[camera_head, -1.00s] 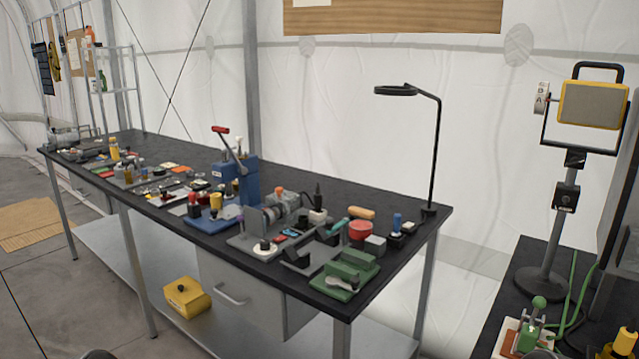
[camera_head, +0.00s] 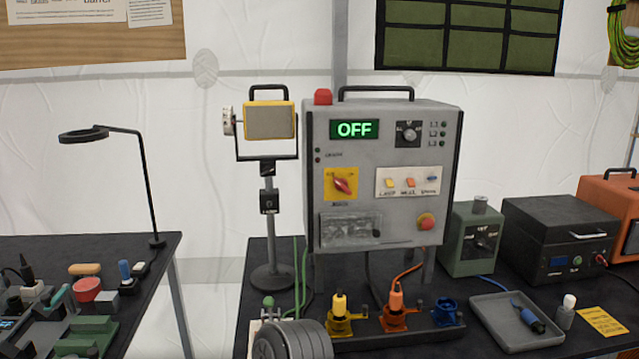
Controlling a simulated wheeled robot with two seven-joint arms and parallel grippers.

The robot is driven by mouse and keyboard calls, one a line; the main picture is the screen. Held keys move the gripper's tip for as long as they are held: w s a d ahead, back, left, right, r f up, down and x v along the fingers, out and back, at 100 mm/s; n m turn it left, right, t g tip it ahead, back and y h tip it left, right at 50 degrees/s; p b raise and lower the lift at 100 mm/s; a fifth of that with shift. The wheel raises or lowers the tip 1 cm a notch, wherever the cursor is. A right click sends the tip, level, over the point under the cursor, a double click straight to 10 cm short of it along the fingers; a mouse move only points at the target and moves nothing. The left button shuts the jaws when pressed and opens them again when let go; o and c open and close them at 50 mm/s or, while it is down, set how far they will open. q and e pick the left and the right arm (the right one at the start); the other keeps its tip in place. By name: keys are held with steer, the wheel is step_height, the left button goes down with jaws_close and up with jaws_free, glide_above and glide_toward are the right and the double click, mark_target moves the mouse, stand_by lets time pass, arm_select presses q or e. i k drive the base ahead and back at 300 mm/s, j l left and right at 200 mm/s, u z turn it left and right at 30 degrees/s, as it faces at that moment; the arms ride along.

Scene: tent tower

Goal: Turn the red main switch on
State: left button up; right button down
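The red main switch (camera_head: 343,184) is a rotary handle on a yellow square plate, on the left of the grey control box's (camera_head: 320,232) front. Its handle lies at a slant. The box's green display (camera_head: 354,129) reads OFF. Neither of my grippers shows in the head view, so nothing of mine is seen touching the switch.
A yellow work lamp (camera_head: 270,122) stands left of the box. Below are a yellow and an orange connector (camera_head: 396,309). A ribbed grey cylinder (camera_head: 292,342) is at the front. A grey tray (camera_head: 490,318) lies right.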

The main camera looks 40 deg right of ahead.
mark_target(341, 185)
steer(key=z, duration=0.45)
steer(key=l+z, duration=0.1)
steer(key=z, duration=0.3)
steer(key=i+z, duration=0.1)
steer(key=z, duration=0.35)
steer(key=l+z, duration=0.1)
steer(key=z, duration=0.35)
